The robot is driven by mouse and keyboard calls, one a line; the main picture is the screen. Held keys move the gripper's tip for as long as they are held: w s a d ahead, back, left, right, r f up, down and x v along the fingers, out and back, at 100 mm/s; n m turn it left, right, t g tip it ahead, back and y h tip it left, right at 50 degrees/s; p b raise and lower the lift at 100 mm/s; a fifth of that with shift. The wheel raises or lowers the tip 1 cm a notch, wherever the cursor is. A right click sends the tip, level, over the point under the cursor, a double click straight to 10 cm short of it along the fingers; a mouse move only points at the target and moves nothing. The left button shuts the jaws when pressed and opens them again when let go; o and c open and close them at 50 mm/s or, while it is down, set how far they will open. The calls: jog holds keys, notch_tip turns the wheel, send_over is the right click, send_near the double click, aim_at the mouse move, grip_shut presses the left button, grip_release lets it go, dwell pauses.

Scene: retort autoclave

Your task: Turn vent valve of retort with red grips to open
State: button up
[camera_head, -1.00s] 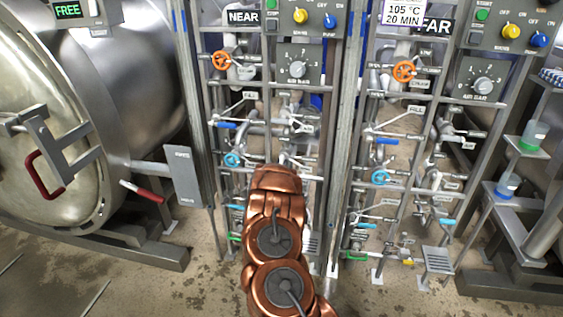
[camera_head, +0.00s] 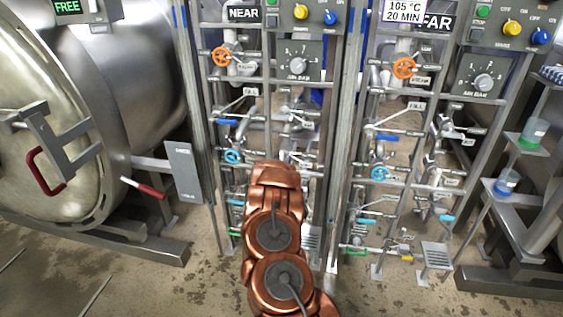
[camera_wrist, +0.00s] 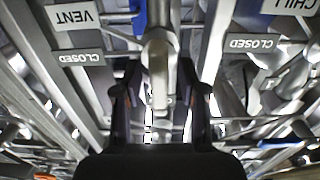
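The retort with red grips (camera_head: 45,172) stands at the left in the head view, its round steel door shut. The NEAR valve panel (camera_head: 243,14) is beside it. My copper arm covers the panel's lower middle and hides my gripper there. In the wrist view my gripper (camera_wrist: 160,98) is open, its dark fingers on either side of a grey metal valve part (camera_wrist: 158,65). I cannot tell whether they touch it. An upside-down VENT label (camera_wrist: 72,15) and a CLOSED label (camera_wrist: 80,57) are to the left.
Pipes and valves crowd around my gripper. A second CLOSED label (camera_wrist: 252,43) and a CHILL label (camera_wrist: 290,5) are to the right. The FAR panel (camera_head: 437,24) stands further right in the head view. Bare floor (camera_head: 205,285) lies in front.

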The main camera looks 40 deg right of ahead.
jog(key=shift+s+a, duration=0.1)
jog(key=v, duration=1.1)
jog(key=shift+a, duration=0.35)
jog(key=shift+s, duration=0.15)
jog(key=shift+r, duration=0.1)
dwell(0.4)
